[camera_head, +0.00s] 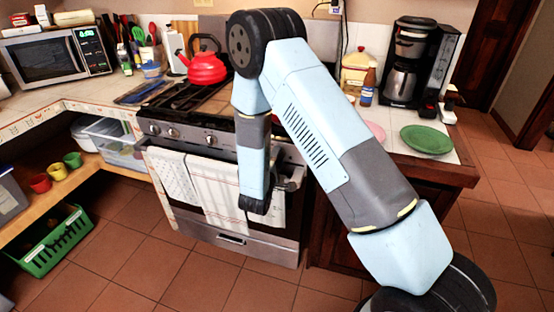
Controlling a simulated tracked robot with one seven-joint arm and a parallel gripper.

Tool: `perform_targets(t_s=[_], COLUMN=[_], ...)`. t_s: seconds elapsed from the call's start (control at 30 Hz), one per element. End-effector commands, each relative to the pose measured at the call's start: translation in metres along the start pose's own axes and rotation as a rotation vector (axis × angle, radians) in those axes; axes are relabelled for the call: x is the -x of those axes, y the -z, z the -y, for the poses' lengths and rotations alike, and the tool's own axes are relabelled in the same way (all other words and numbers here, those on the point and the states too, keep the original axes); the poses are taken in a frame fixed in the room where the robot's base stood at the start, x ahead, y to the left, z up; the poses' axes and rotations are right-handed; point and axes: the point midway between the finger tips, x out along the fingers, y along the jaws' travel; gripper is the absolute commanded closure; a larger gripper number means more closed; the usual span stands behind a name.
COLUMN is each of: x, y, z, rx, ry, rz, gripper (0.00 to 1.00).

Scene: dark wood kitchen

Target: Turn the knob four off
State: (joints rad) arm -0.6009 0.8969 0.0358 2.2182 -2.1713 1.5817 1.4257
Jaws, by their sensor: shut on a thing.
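The stove (180,150) stands in the middle, with a front panel carrying a row of round metal knobs. Three knobs show on its left part: a far left knob (153,128), one beside it (172,133) and one further right (210,139). My forearm hangs down in front of the panel and hides knobs further right. My gripper (287,184) is small and partly hidden by my wrist, near the right end of the oven door handle. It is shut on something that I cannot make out. I cannot tell the knobs' settings.
Towels (218,190) hang on the oven door. A red kettle (204,67) stands on the stove top. The right counter holds a green plate (427,139), a coffee maker (408,60) and a brown bottle (367,88). A green basket (48,245) sits lower left. Floor in front is clear.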

Motion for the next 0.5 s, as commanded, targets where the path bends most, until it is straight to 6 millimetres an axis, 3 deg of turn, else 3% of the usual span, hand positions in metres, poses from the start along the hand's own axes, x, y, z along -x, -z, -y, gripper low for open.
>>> perform_targets(t_s=[0.5], x=[0.0015], y=[-0.0019], z=[0.0051], rx=[-0.118], ry=[0.012], rz=[0.002], gripper=[0.80])
